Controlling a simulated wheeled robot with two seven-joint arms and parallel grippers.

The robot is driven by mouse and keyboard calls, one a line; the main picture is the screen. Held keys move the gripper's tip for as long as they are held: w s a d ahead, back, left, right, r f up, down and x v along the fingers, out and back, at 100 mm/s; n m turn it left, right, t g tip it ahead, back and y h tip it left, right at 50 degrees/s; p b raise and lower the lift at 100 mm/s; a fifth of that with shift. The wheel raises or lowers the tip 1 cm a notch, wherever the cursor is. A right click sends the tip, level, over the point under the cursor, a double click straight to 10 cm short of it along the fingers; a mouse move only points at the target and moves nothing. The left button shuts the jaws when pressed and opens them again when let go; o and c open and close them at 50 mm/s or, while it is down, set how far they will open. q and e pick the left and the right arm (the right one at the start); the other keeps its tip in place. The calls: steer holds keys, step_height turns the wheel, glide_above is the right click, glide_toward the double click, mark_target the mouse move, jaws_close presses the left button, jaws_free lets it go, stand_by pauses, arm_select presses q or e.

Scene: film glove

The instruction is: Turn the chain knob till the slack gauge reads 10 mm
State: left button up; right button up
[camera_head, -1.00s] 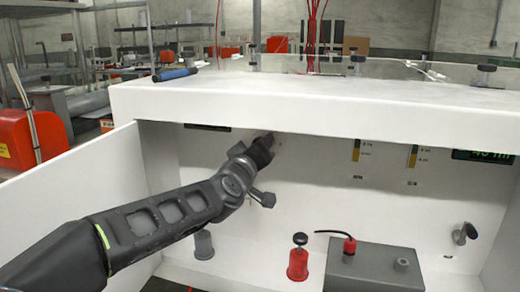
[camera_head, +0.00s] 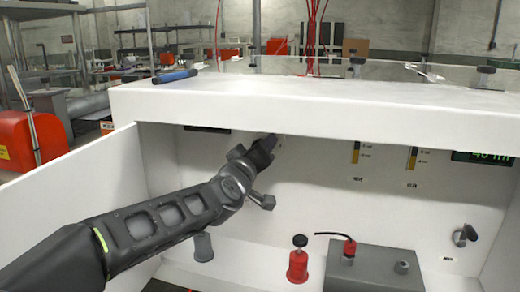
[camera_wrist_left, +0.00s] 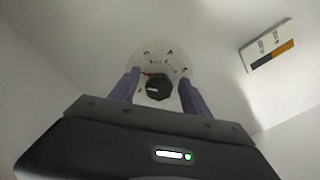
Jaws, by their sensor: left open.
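A dark, many-sided knob (camera_wrist_left: 158,88) sits on a pale round dial plate (camera_wrist_left: 160,62) on the panel in the left wrist view. My left gripper (camera_wrist_left: 160,82) is open, with one finger on each side of the knob. Whether the fingers touch it I cannot tell. In the head view my left gripper (camera_head: 265,148) reaches the back panel under the white hood and hides the knob. A dark display with green characters (camera_head: 483,157) is at the right, partly cut by the hood; its reading is unclear. My right gripper is not in view.
Small yellow-and-dark bar gauges (camera_head: 356,152) hang on the back panel. Below stand a red knobbed post (camera_head: 298,262), a grey box (camera_head: 374,270) and a grey cylinder (camera_head: 203,246). A white side wall (camera_head: 75,195) stands left. The hood edge (camera_head: 330,118) hangs above my gripper.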

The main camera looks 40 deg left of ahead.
arm_select(q)
steer(key=p+v, duration=0.1)
steer(key=v, duration=0.6)
steer(key=shift+s+d, duration=0.15)
steer(key=shift+s, duration=0.15)
